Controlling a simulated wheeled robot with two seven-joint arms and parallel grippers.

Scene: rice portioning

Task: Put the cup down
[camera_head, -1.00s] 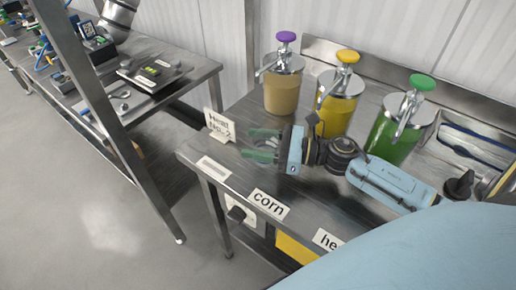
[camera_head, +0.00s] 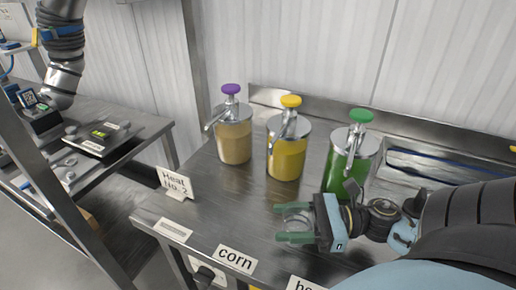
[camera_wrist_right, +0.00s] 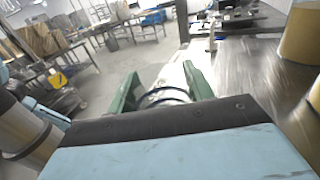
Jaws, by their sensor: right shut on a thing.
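My right gripper (camera_head: 280,223) is shut on a clear cup (camera_head: 295,219), with its green fingers on either side of it. It is low over the front part of the steel table (camera_head: 222,198), in front of the yellow and green dispensers. Whether the cup touches the table cannot be told. The right wrist view shows the cup's rim (camera_wrist_right: 165,97) between the green fingers, partly hidden by the gripper body. My left gripper is not in view.
Dispensers with purple (camera_head: 235,140), yellow (camera_head: 287,155) and green (camera_head: 348,165) tops stand behind the gripper. A "Heat No.2" sign (camera_head: 175,184) stands at the left, and a "corn" label (camera_head: 236,259) is on the front edge. The tabletop between sign and gripper is clear.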

